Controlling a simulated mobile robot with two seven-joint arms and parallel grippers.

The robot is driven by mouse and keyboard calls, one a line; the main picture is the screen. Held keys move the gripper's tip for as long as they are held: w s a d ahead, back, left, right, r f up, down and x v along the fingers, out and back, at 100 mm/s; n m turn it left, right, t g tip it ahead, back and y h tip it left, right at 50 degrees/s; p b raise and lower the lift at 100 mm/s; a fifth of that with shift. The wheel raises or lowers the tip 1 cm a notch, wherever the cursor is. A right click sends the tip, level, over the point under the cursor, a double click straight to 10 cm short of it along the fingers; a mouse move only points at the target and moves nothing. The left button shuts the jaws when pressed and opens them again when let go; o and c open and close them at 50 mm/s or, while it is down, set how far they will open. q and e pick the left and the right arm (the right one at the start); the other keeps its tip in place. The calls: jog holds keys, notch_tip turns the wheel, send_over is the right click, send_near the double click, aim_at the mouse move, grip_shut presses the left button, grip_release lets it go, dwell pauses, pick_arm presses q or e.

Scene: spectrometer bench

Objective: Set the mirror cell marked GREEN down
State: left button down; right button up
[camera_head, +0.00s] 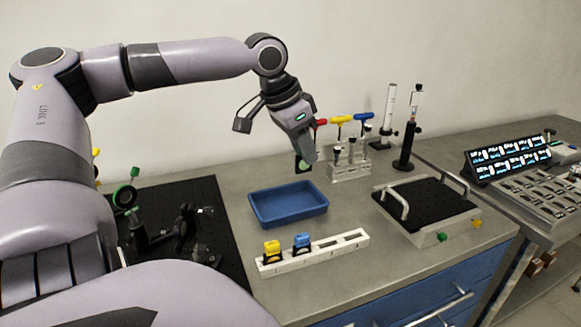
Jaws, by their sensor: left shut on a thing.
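The mirror cell marked GREEN (302,165) is a small dark piece with a green face. It hangs below my left gripper (303,153), which is shut on it, above and behind the blue tray (251,207). The fingers partly hide the cell. The tray looks empty. A white slotted rack (341,244) stands in front of the tray. A yellow-topped cell (271,249) and a blue-topped cell (301,242) sit in its left part; slots to their right look empty. My right gripper is not in view.
A tool stand (350,171) with red, yellow and blue T-handles stands just right of the held cell. A black plate with handles (425,200) is at right. A black breadboard (215,235) with mounts is at left. Two posts stand behind.

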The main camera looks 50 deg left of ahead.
pick_arm(q)
jog(key=s+a+r, duration=0.3)
jog(key=a+r, duration=0.4)
jog(key=b, duration=0.8)
send_near(282, 208)
jog(key=x, duration=0.3)
jog(key=shift+w+d, duration=0.1)
jog(key=shift+w, duration=0.15)
jog(key=shift+f+b, duration=0.3)
jog(key=shift+f, duration=0.1)
jog(key=shift+f, duration=0.15)
jog(key=c, duration=1)
grip_release()
jog(key=shift+c, duration=0.2)
